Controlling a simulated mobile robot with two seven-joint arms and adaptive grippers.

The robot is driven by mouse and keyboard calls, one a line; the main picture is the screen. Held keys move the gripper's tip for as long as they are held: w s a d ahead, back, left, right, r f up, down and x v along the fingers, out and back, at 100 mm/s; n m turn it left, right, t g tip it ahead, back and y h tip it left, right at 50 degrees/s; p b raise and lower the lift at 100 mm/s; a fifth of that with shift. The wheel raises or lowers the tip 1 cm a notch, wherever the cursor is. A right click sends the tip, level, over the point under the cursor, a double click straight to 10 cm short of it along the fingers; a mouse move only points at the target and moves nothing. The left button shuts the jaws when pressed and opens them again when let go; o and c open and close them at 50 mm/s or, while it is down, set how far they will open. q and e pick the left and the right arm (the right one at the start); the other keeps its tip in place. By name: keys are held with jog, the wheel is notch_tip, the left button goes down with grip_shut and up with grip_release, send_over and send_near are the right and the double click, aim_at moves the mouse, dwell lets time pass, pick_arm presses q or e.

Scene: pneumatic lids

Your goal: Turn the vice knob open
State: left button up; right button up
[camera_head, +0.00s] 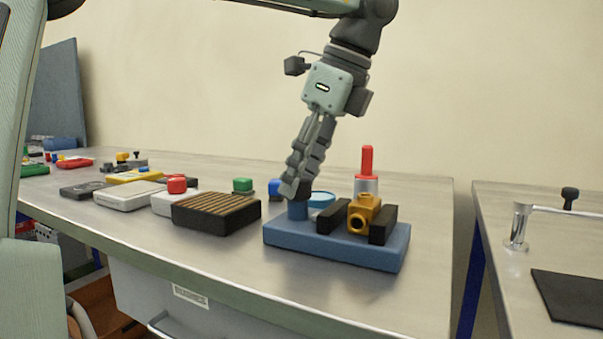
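The vice has a flat blue base (335,246) near the right end of the table. Its two black jaws (333,222) stand on either side of a yellow fitting (363,214) topped by a grey and red cylinder (367,165). A round blue knob (298,210) stands at the left end of the base. My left gripper (296,188) points down with its fingertips at the top of this knob, partly hiding it. The fingers overlap from this side, so I cannot tell whether they grip the knob. My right gripper is not in view.
A black box with a brown ribbed top (215,212) lies left of the vice. Several grey and coloured boxes with buttons continue leftward. A second table (485,265) with a black mat (570,296) stands right, across a gap. The tabletop before the vice is clear.

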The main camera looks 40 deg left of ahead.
pick_arm(q)
jog(key=shift+o, duration=1.2)
jog(key=s+v, duration=0.1)
jog(key=v, duration=0.6)
jog(key=shift+w+r, duration=0.25)
jog(key=shift+w, duration=0.3)
jog(key=shift+d, duration=0.1)
